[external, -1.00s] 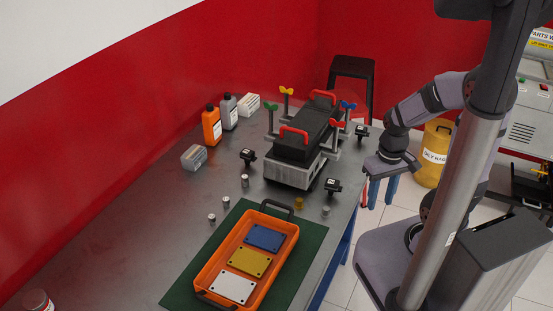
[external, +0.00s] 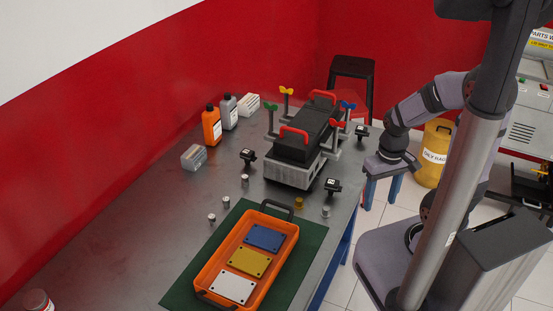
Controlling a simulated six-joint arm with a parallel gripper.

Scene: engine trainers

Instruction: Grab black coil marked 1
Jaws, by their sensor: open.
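Three small black coils with white labels stand on the metal bench. One is left of the engine block (external: 248,157), one in front of its right end (external: 333,186), and one at the bench's right edge (external: 361,132). The label numbers are too small to read surely, so I cannot tell which is marked 1. My gripper (external: 374,169) is just beyond the bench's right edge, between the front-right coil and the right-edge coil. It is open, apart from all coils, and its fingers are hard to make out.
The engine block (external: 292,172) with its black cover, red handles and coloured wing-nut posts stands mid-bench. An orange tray (external: 209,271) with coloured plates lies on a green mat (external: 307,252). Bottles (external: 211,126) stand behind. Small metal cylinders (external: 245,181) dot the bench.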

